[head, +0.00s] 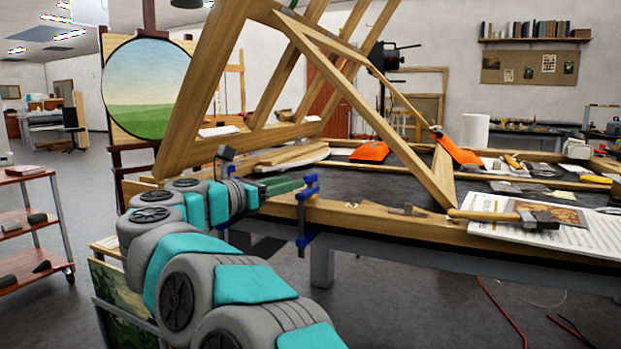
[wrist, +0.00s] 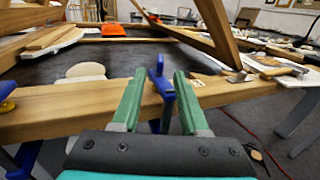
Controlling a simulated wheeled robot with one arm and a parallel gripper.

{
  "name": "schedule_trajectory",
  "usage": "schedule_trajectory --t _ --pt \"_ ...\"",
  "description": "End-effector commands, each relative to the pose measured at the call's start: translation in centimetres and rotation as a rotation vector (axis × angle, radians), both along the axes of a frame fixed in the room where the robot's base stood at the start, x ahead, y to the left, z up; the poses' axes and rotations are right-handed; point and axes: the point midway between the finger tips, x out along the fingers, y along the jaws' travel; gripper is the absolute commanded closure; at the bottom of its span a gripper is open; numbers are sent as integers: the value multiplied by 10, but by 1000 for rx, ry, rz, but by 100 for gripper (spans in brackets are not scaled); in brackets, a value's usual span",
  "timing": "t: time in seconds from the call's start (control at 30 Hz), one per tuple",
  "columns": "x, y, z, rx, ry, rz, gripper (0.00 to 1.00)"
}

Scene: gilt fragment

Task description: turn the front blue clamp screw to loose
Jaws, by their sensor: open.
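A blue clamp (head: 303,212) grips the near wooden rail of the bench, its upper part above the rail and its lower part hanging in front. In the wrist view the blue clamp (wrist: 158,86) stands upright between the two green fingers of my gripper (wrist: 160,80). The fingers are open, one on each side, with a visible gap to the clamp. In the head view my gripper (head: 300,184) reaches from the left to the clamp's upper part. The clamp's screw is not clearly distinguishable, and I cannot tell whether a finger touches it.
The wooden rail (head: 365,216) runs along the bench front, with a leaning wooden frame (head: 375,115) above. A hammer (head: 510,215) lies on paper at the right. Another blue part (wrist: 24,160) shows at the wrist view's lower left. Orange cloths lie further back.

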Motion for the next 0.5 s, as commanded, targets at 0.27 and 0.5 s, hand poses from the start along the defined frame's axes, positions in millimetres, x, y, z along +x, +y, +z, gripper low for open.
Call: schedule_trajectory --t 0.27,0.5 --pt "22 -20 2 -1 0 -4 56" --pt "50 -43 2 -4 0 -1 56"
